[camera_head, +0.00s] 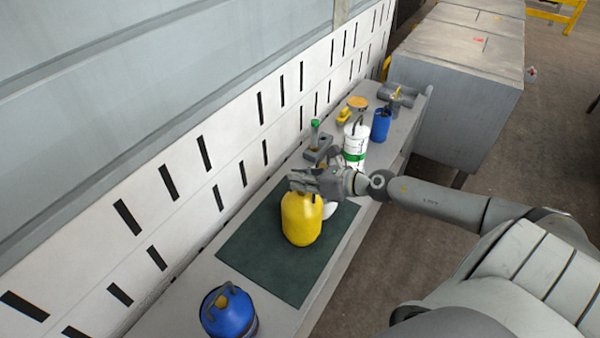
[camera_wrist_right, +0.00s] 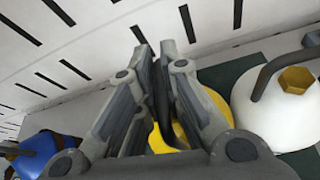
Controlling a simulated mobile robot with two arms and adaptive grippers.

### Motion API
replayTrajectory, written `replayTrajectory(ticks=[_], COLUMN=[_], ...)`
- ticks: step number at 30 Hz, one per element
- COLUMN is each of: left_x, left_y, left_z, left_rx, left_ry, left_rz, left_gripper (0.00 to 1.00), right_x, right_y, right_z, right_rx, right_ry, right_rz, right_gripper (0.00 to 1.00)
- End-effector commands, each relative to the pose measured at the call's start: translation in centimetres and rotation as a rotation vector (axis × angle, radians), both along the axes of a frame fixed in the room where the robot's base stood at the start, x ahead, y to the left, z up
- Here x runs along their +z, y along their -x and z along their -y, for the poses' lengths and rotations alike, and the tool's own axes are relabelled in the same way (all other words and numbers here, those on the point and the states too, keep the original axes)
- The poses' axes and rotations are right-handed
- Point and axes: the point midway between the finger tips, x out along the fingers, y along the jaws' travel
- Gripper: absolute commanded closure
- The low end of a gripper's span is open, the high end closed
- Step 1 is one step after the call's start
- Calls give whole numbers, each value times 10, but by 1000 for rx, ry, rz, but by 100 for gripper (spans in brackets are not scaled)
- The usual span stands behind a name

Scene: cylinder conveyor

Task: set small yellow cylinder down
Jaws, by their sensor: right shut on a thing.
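The small yellow cylinder (camera_head: 301,220) is upright at the green mat (camera_head: 250,258) on the bench, in the middle of the head view. I cannot tell whether its base touches the mat. My right gripper (camera_head: 303,184) is over its top and shut on it; the fingers hide the top part. In the right wrist view the fingers (camera_wrist_right: 158,85) are close together, with the yellow body (camera_wrist_right: 218,103) showing between and beside them. My left gripper is not in view.
A blue cylinder (camera_head: 229,315) stands at the near end of the bench. A white cylinder (camera_wrist_right: 278,105) stands close beside the yellow one. Beyond are a white-and-green container (camera_head: 355,143), a blue container (camera_head: 381,125) and tools. A slotted white wall (camera_head: 180,170) runs along the left.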

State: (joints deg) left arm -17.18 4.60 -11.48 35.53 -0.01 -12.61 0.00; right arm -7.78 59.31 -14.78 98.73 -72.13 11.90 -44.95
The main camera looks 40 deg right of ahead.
Motion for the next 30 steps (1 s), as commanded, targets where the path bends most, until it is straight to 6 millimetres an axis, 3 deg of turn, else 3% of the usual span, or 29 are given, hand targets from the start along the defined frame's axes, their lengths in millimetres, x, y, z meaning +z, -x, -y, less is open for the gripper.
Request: replayTrajectory(ticks=[18, 19, 24, 30], left_x=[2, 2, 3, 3], left_y=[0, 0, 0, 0], left_z=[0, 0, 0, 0], left_rx=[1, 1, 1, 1], left_ry=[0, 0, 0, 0], left_rz=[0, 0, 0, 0], left_gripper=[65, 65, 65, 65], right_x=[-10, -14, -14, -14], right_y=[-6, -4, -4, -4], right_z=[-1, -1, -1, -1], right_rx=[-2, -1, -1, -1], right_ry=[0, 1, 1, 1], right_rz=[10, 1, 1, 1], right_gripper=[100, 91, 70, 70])
